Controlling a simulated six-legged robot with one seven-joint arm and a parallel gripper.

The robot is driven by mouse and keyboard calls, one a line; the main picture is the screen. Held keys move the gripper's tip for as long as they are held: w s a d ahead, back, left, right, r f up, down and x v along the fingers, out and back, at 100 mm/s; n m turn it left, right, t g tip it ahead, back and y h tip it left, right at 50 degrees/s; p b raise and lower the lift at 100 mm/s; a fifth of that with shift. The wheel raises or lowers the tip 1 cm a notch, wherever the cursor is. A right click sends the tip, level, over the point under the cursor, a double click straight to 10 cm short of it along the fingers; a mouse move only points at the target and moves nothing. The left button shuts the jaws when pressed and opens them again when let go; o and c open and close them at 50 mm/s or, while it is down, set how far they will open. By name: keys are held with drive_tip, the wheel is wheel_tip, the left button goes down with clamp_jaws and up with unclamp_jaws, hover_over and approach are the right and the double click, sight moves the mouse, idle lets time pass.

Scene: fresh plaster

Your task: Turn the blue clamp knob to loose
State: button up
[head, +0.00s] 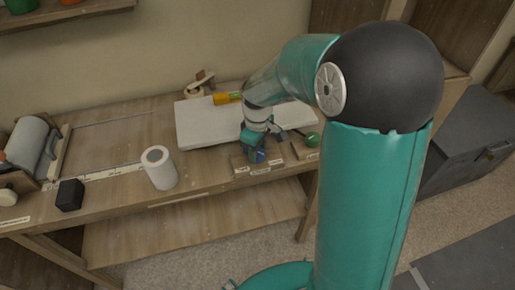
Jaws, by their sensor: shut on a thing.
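The blue clamp knob (259,155) sits on a small labelled wooden block (240,166) at the front edge of the workbench. My gripper (254,151) reaches down from above and is shut on the knob. The fingers and wrist cover much of the knob, so its pointer and exact turn cannot be made out. Labels are stuck on the block beside and in front of the knob, too small to read.
A green knob (312,139) on a similar block stands just right. A white slab (195,125) with a yellow-orange item (222,98) lies behind. A white roll (159,168) and black cube (70,195) stand left. The bench (115,205) is clear between them.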

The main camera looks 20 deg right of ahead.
drive_tip(key=shift+w, duration=0.1)
idle(0.4)
drive_tip(key=o, duration=1)
